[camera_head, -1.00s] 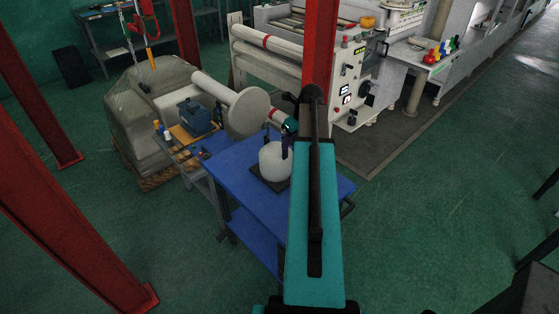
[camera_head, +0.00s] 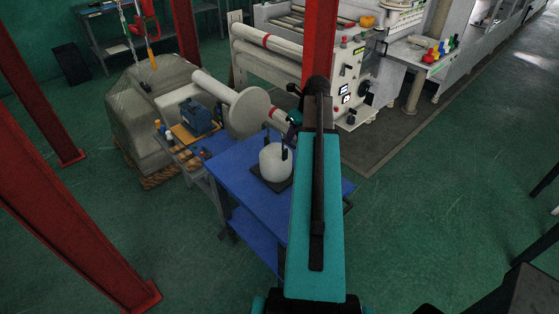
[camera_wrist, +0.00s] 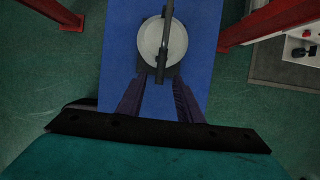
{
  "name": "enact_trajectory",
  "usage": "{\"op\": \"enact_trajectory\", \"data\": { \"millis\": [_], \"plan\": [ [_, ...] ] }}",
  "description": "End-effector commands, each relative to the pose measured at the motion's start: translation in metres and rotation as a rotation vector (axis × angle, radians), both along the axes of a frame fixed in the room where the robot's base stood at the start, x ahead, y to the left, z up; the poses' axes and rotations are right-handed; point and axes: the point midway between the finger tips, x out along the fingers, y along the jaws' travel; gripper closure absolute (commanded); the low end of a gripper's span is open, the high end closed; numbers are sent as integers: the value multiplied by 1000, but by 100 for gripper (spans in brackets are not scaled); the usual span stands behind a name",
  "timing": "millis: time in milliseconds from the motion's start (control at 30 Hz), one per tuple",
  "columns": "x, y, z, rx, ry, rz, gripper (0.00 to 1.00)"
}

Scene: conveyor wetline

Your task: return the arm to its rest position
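My gripper (camera_wrist: 158,98) is open in the wrist view, with its two dark purple fingers apart and nothing between them. A white round container (camera_wrist: 163,42) with a dark bar-like handle (camera_wrist: 165,30) across it lies just beyond the fingertips in that view. In the head view the container (camera_head: 274,164) stands upright on a black mat (camera_head: 262,183) on a blue cart (camera_head: 226,178). My teal arm (camera_head: 313,220) reaches forward on the right of the container. In the head view my gripper is mostly hidden behind the arm's far end.
A red post (camera_head: 320,40) rises right behind the arm's far end. A grey machine with a control panel (camera_head: 350,85) stands behind it. A side table with a blue box (camera_head: 196,118) and a large roll (camera_head: 248,112) are at left. Green floor (camera_head: 430,210) is free at right.

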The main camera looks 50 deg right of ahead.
Motion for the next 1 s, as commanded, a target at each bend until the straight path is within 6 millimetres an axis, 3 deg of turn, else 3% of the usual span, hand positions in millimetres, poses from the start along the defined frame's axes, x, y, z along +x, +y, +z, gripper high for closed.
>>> {"op": "enact_trajectory", "data": {
  "millis": [700,867,1000],
  "plan": [
    [-1,3,5,-3,1,12,67],
    [10,19,-4,-24,14,100,67],
    [26,48,-20,-61,33,261,67]
  ]
}}
